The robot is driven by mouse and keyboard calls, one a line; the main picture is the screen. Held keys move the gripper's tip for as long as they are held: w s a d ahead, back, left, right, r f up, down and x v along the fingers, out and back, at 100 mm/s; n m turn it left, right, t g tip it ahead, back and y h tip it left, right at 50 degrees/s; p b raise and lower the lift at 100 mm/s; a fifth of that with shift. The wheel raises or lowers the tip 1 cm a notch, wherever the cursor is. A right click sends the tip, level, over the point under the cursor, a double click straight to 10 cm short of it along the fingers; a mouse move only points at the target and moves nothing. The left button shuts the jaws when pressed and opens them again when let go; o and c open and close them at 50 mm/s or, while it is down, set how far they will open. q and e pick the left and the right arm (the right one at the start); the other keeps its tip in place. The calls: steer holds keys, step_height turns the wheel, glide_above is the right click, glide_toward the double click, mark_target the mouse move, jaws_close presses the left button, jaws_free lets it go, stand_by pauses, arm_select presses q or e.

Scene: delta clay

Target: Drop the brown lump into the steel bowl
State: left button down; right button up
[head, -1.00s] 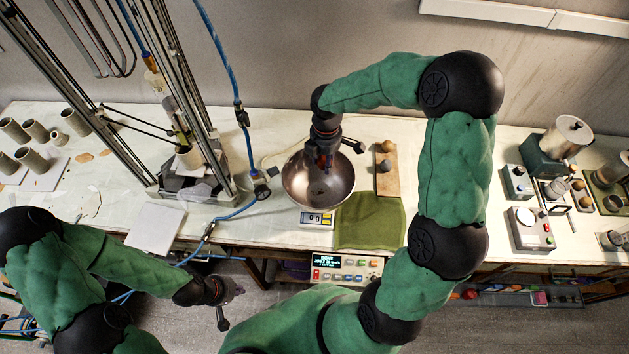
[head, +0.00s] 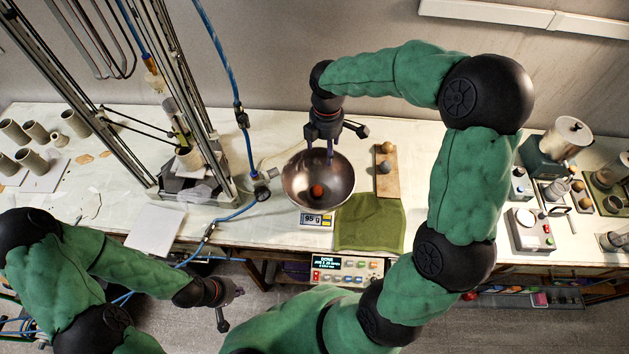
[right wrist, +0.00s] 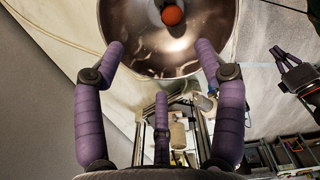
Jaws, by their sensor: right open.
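The steel bowl (head: 296,190) stands on the bench at the middle of the head view. The brown lump (head: 317,190), reddish-brown here, lies inside it; it also shows in the right wrist view (right wrist: 172,15). My right gripper (head: 320,152) is over the far part of the bowl. Its purple fingers are spread and empty in the right wrist view (right wrist: 161,62), apart from the lump. My left gripper (head: 236,292) hangs low in front of the bench, away from the bowl; its finger opening is too small to make out.
A scale display (head: 316,220) at the bowl's front reads 95 g. A metal-framed rig (head: 190,150) with a blue hose stands to the left.

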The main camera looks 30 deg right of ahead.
steer(key=shift+r, duration=2.65)
